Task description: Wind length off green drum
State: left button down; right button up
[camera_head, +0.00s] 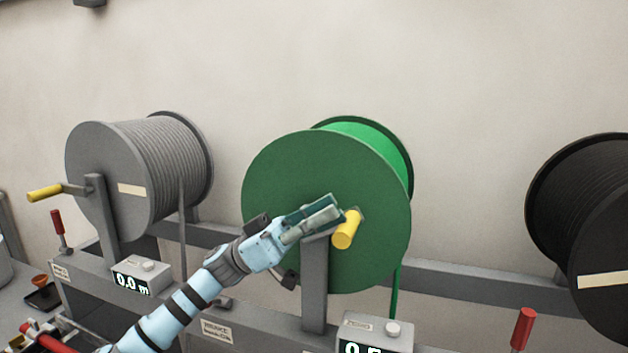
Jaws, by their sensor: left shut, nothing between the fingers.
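The green drum (290,165) stands upright on a grey stand in the middle of the head view, with green cable wound behind its front flange. A length of green cable (394,292) hangs down at its right side. Its yellow crank handle (347,229) points toward me, just right of the drum's post. My left gripper (338,208) is shut and empty, in front of the flange with its tips beside the yellow handle; I cannot tell whether they touch it. The counter box (376,332) below the drum has a lit display, partly cut off, starting with 0. My right gripper is not in view.
A grey drum (95,165) with a yellow crank (45,192) stands at the left, above a counter (140,278) reading 0.0 m. A black drum (600,240) stands at the right edge. Red levers (522,328) rise from the stand. The wall behind is bare.

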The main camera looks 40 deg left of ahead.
aim_at(339, 235)
pick_arm(q)
jog(key=shift+w+d+f+g+y+p, duration=0.2)
jog(key=shift+d+f+y+p, duration=0.45)
jog(key=shift+p, duration=0.4)
jog(key=shift+w+d+f+g+y+p, duration=0.2)
jog(key=shift+d+f+y+p, duration=0.25)
jog(key=shift+f+p, duration=0.4)
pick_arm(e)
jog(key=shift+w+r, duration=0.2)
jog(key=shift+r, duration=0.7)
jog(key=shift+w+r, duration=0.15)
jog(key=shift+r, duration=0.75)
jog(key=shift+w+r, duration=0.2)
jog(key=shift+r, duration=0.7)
pick_arm(q)
jog(key=shift+r, duration=0.15)
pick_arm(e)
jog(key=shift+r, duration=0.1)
